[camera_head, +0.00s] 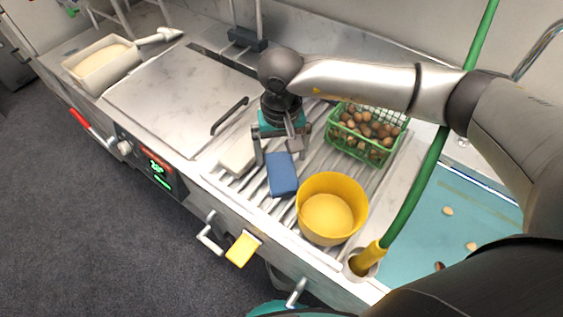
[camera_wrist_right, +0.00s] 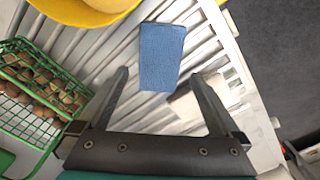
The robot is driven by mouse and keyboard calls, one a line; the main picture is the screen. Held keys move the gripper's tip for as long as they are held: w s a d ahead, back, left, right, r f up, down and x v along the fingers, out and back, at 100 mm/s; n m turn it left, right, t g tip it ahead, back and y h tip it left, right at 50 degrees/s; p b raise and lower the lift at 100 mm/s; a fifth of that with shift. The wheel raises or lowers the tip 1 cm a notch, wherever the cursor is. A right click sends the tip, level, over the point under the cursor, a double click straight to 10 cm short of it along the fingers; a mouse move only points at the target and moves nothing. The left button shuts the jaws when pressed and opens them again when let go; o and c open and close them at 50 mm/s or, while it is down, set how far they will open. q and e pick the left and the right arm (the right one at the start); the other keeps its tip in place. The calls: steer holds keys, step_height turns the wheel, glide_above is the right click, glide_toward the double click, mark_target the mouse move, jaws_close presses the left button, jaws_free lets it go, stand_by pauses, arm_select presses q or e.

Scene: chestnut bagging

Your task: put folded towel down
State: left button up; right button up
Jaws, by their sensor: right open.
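The folded towel (camera_head: 282,177) is a flat blue rectangle. It lies on the slatted metal rack (camera_head: 262,207), left of the yellow bowl. In the right wrist view the towel (camera_wrist_right: 161,52) lies just beyond my fingertips, in line with the gap between them. My right gripper (camera_head: 281,153) is over the rack at the towel's far end, its two fingers wide apart and nothing gripped. In the right wrist view it (camera_wrist_right: 160,80) shows open too. My left gripper is not in view.
A yellow bowl (camera_head: 331,212) stands close to the towel's right. A green wire basket (camera_head: 352,152) of chestnuts is behind it. A cream block (camera_head: 238,157) lies left of my gripper. A green hose (camera_head: 428,165) rises at the right. A lidded unit (camera_head: 170,95) stands left.

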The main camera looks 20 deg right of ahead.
mark_target(282, 171)
step_height(282, 171, up, 7)
stand_by(0.3)
steer(key=shift+s, duration=0.1)
stand_by(0.4)
